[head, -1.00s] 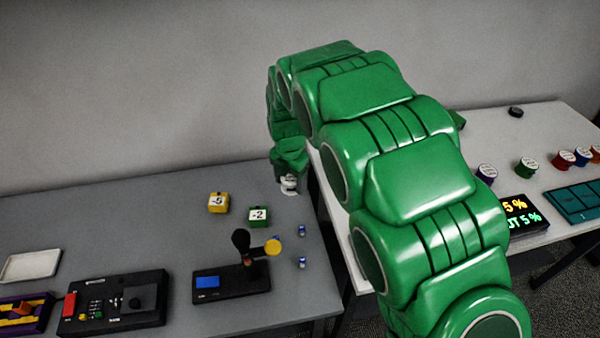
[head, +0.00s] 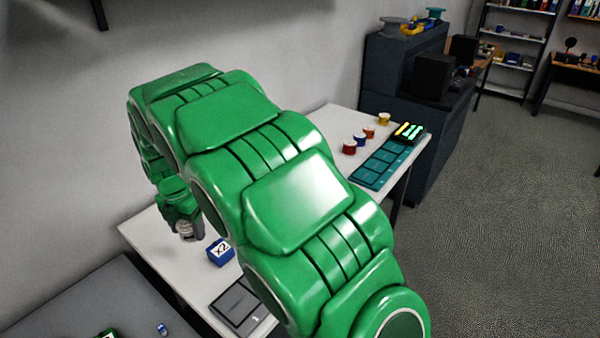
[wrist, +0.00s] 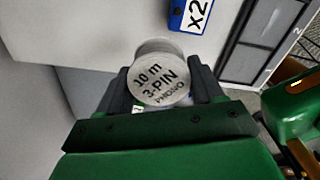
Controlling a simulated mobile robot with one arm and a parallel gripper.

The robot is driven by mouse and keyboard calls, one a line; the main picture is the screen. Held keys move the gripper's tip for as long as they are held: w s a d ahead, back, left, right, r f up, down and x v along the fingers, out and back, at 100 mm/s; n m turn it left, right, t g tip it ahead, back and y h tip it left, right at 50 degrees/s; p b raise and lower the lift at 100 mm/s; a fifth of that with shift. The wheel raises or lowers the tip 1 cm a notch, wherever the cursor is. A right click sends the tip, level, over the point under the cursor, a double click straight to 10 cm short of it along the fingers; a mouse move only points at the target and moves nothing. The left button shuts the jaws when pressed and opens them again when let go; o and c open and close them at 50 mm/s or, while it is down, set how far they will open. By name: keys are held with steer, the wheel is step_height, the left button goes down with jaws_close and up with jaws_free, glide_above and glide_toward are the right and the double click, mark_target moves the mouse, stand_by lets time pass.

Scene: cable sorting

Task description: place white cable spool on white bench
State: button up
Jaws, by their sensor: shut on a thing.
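My gripper (head: 188,232) is shut on the white cable spool (head: 184,227), above the near left part of the white bench (head: 148,232). In the wrist view the spool (wrist: 160,84) sits between the two dark fingers of my gripper (wrist: 163,92), and its round label reads "10 m 3-PIN PHONO". The white bench shows behind the spool in the wrist view (wrist: 85,28). I cannot tell whether the spool touches the bench.
A blue box marked x2 (head: 220,252) stands just right of my gripper. A dark grey tray (head: 240,304) lies nearer. Several spools, one of them red (head: 349,147), and a teal tray (head: 380,164) stand farther along. The grey table (head: 85,310) is at lower left.

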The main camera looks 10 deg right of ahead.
steer(key=w+d+r+m, duration=0.2)
steer(key=d+r, duration=0.1)
steer(key=d, duration=0.3)
steer(key=w+a+f, duration=0.1)
steer(key=w+f, duration=0.2)
steer(key=w+a+f, duration=0.2)
steer(key=w, duration=0.2)
steer(key=w+a+f, duration=0.2)
steer(key=w+f, duration=0.1)
steer(key=w, duration=0.1)
steer(key=shift+w+a+f, duration=0.25)
steer(key=shift+f, duration=0.05)
steer(key=shift+w+a+f, duration=0.25)
steer(key=shift+w+f, duration=0.25)
steer(key=shift+f, duration=0.2)
steer(key=shift+w+f, duration=0.1)
steer(key=shift+f, duration=1.45)
steer(key=shift+f, duration=0.2)
steer(key=o, duration=1.1)
steer(key=shift+r, duration=0.2)
step_height(320, 180, up, 12)
